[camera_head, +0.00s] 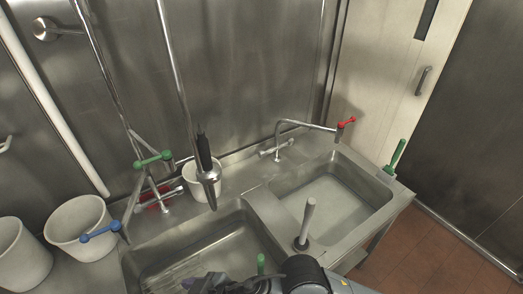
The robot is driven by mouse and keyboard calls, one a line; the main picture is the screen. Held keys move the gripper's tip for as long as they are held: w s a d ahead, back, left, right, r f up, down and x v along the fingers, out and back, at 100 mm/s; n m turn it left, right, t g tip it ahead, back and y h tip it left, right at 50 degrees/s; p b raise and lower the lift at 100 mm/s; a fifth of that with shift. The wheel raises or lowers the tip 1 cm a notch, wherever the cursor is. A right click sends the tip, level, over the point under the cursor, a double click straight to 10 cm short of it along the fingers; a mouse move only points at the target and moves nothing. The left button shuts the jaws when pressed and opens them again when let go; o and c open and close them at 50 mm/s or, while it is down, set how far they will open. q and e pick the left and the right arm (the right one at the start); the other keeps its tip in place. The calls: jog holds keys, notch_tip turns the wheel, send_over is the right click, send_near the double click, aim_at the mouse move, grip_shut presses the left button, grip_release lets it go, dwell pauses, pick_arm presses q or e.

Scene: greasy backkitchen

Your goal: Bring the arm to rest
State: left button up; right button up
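One of my arms comes in at the bottom edge, over the front of the left sink. Its dark gripper end (215,283) points left and is cut off by the frame, so its fingers cannot be made out. I see nothing held in it. My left arm and gripper are not in view. A small green handle (261,262) stands just behind the arm; its lower part is hidden. A grey upright handle on a dark round base (305,224) stands close to the arm at the sinks' divider.
White buckets (80,222) stand at left, a white pot (203,178) behind. Blue (100,233), green (153,160) and red (346,122) handled items sit around.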

jog(key=w+d+r+m+t, duration=0.3)
jog(key=w+d+m+t, duration=0.1)
jog(key=d+t, duration=0.15)
jog(key=d+f+m+t+h, duration=0.2)
jog(key=d+f+m+h, duration=0.4)
jog(key=d, duration=0.5)
jog(key=s+d+f+g+h, duration=0.1)
jog(key=s+d+f+g, duration=0.1)
jog(key=s+d+f, duration=0.2)
jog(key=s+d+f+g+h, duration=0.2)
jog(key=s+d+f, duration=0.3)
jog(key=d, duration=0.5)
jog(key=s+d+f+m+g+h, duration=0.1)
jog(key=s+d+f+g+h, duration=0.1)
jog(key=s+d+f, duration=0.2)
jog(key=s+d, duration=0.1)
jog(key=d, duration=0.2)
jog(key=shift+s+d+f, duration=0.2)
jog(key=shift+s+f, duration=0.15)
